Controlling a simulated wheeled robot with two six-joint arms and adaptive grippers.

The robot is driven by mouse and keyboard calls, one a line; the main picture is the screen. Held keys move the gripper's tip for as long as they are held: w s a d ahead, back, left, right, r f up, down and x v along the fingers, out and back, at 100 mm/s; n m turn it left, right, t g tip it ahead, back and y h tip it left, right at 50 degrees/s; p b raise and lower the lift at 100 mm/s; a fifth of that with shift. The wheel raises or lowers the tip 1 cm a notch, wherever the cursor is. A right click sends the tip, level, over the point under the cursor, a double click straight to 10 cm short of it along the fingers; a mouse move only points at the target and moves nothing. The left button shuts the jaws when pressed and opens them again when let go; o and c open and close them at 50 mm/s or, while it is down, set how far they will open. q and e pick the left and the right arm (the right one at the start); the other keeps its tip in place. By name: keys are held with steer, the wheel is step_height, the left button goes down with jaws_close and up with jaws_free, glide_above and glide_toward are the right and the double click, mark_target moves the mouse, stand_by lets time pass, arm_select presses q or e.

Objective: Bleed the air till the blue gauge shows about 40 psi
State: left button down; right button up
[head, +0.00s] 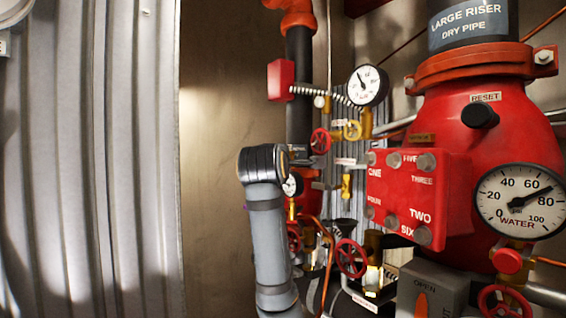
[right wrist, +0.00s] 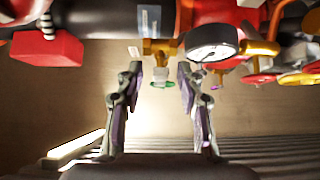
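In the head view, a round white gauge (head: 368,85) has its needle pointing up and slightly left; its label is too small to read. A larger gauge marked WATER (head: 520,202) reads a little under 80. A small gauge (head: 292,186) is partly hidden behind my arm. I cannot tell which gauge is the blue one. My right gripper (right wrist: 160,72) is open in the right wrist view. A small green knob (right wrist: 163,85) on a brass fitting (right wrist: 159,50) appears between its fingers, with no visible contact. In the head view my wrist hides the fingers. My left gripper is not in view.
A red valve body (head: 490,130) with a bolted cover (head: 417,195) fills the right. A red box (head: 281,80) sits on the black pipe. Corrugated metal (head: 90,160) stands at the left.

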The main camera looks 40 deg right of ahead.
steer(key=shift+a, duration=0.1)
steer(key=v, duration=1.2)
steer(key=shift+f, duration=0.1)
